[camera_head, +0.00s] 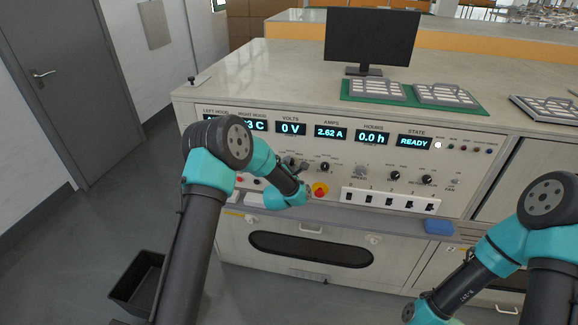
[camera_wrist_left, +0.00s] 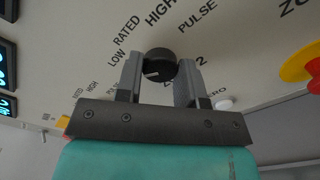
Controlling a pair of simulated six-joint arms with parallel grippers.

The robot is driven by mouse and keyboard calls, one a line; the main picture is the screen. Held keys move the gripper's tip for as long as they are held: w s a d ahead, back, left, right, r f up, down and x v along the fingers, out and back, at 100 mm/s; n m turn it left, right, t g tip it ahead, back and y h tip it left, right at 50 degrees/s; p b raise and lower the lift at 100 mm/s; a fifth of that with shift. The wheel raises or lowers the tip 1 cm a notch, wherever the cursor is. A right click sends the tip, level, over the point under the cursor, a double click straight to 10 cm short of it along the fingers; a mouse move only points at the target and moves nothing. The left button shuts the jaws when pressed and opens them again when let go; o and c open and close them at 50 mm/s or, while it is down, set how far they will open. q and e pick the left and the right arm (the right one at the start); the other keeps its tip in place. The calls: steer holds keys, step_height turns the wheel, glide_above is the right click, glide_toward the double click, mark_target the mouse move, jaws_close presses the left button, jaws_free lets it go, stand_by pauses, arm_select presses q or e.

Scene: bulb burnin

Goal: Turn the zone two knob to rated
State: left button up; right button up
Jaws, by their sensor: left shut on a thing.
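The zone two knob (camera_wrist_left: 160,64) is a small round black knob with a white pointer line, on the pale panel in the left wrist view. Its pointer lies toward the left finger, below the LOW label. The RATED label (camera_wrist_left: 126,28) is up and to the left of the knob. My left gripper (camera_wrist_left: 160,72) is shut on the knob, one grey finger on each side. In the head view, this gripper (camera_head: 299,167) is at the panel, partly hidden by my own arm. My right arm shows at the lower right; its fingers are out of view.
A red and yellow emergency button (camera_head: 320,190) sits close to my left gripper. A row of black switches (camera_head: 390,201) and more knobs lie to the right. The state display (camera_head: 415,142) reads READY. A monitor (camera_head: 371,38) and trays on a green mat (camera_head: 385,101) are on top.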

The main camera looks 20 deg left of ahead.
arm_select(q)
steer(key=m, duration=1.2)
stand_by(0.4)
steer(key=o, duration=0.9)
steer(key=shift+s, duration=0.1)
steer(key=s, duration=1.1)
steer(key=s+d, duration=0.1)
steer(key=s, duration=0.5)
steer(key=shift+s, duration=0.1)
